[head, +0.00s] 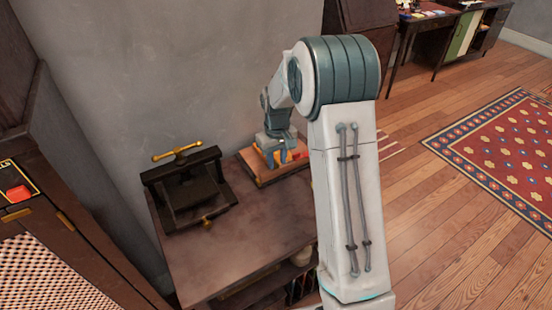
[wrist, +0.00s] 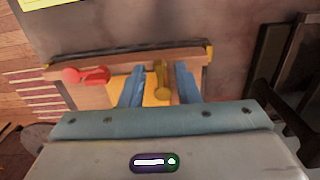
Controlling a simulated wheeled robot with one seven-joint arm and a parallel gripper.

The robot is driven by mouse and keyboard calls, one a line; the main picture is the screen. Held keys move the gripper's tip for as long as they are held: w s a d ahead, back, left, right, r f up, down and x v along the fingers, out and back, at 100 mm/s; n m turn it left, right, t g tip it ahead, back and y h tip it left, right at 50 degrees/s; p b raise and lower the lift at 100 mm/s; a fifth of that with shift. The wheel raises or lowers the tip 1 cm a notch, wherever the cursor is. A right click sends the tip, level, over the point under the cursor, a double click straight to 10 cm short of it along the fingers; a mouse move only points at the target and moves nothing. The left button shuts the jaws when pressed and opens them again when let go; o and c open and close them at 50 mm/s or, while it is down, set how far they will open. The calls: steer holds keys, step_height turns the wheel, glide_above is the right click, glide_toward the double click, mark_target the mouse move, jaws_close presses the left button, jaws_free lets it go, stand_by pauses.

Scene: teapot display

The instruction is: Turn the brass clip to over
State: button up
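The brass clip (wrist: 162,80) stands upright on a wooden board (wrist: 100,93) with an orange-yellow face in the wrist view. My gripper (wrist: 160,90) has its two blue fingers apart, one on each side of the clip. The clip lies nearer the right finger, and a gap shows on both sides. In the head view my gripper (head: 274,158) is low over the same board (head: 262,180), at the back right of the small table. I cannot make out the clip there.
A red knob-like piece (wrist: 86,75) sits on the board left of my fingers. A black press (head: 190,190) with a brass handle stands left on the table (head: 235,250). The table's front is clear. A grey wall (head: 170,70) rises close behind.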

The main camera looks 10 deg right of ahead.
mark_target(277, 162)
step_height(277, 162, up, 14)
stand_by(0.6)
steer(key=shift+f, duration=0.1)
steer(key=s+r+m+t+p, duration=0.1)
steer(key=s+r+p, duration=0.1)
steer(key=s, duration=1.2)
steer(key=s+r+m+t+p, duration=0.1)
steer(key=s+r+m+p, duration=0.1)
steer(key=s, duration=1.1)
steer(key=shift+s+r+m+t, duration=0.3)
steer(key=shift+s+t, duration=0.1)
